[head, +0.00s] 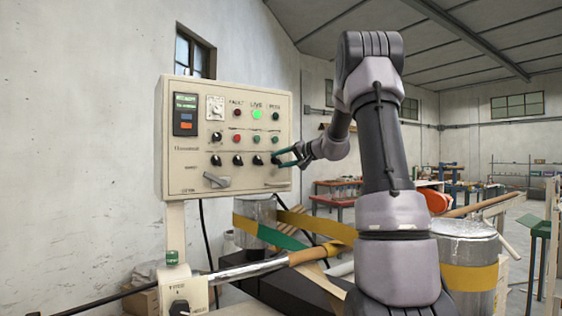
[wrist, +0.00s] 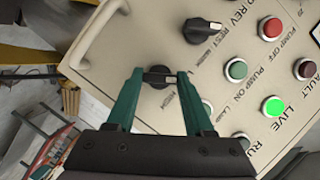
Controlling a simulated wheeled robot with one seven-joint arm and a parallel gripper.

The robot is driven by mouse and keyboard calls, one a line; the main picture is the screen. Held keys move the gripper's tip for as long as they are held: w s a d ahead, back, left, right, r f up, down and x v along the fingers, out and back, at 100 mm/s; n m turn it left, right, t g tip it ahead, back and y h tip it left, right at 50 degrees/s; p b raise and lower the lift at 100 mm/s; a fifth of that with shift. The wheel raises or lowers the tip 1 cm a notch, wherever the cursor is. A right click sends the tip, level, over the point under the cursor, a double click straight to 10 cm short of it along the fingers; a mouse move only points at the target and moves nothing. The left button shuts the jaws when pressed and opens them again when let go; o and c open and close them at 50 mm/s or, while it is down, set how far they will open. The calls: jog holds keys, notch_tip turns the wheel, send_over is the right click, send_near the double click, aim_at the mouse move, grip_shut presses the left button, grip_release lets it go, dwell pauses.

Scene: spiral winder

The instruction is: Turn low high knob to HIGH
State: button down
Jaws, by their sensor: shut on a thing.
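The cream control panel (head: 180,130) stands on a post at the left in the head view. The low high knob (wrist: 158,83) is black and sits between my fingers in the wrist view, with small lettering beside it that I cannot read surely. My gripper (wrist: 158,76) has two teal fingers shut on the knob's grip bar, one on each side. In the head view my gripper (head: 281,158) is at the right end of the lower knob row and largely covers this knob. Which mark the knob points at cannot be told.
Another black knob (wrist: 203,30) is close by, with a green button (wrist: 236,70), a red button (wrist: 270,28) and a lit green lamp (wrist: 273,106) on the panel. A cream handle (wrist: 93,32) stands out near the panel edge. A grey lever (head: 216,180) is lower left.

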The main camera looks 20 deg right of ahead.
jog(key=shift+y, duration=0.3)
jog(key=m+y, duration=0.1)
jog(key=m, duration=0.1)
jog(key=shift+d+f+m+t, duration=0.1)
jog(key=shift+f+m+t, duration=0.05)
jog(key=shift+m+t, duration=0.2)
jog(key=m+t, duration=0.1)
jog(key=m, duration=0.2)
jog(key=shift+f+y, duration=0.15)
jog(key=shift+y, duration=0.25)
jog(key=m+t, duration=0.1)
jog(key=m, duration=0.2)
jog(key=m+t, duration=0.1)
jog(key=m, duration=0.3)
jog(key=shift+f+t, duration=0.15)
jog(key=shift+t, duration=0.1)
jog(key=shift+m, duration=0.35)
jog(key=shift+c, duration=1.4)
grip_release()
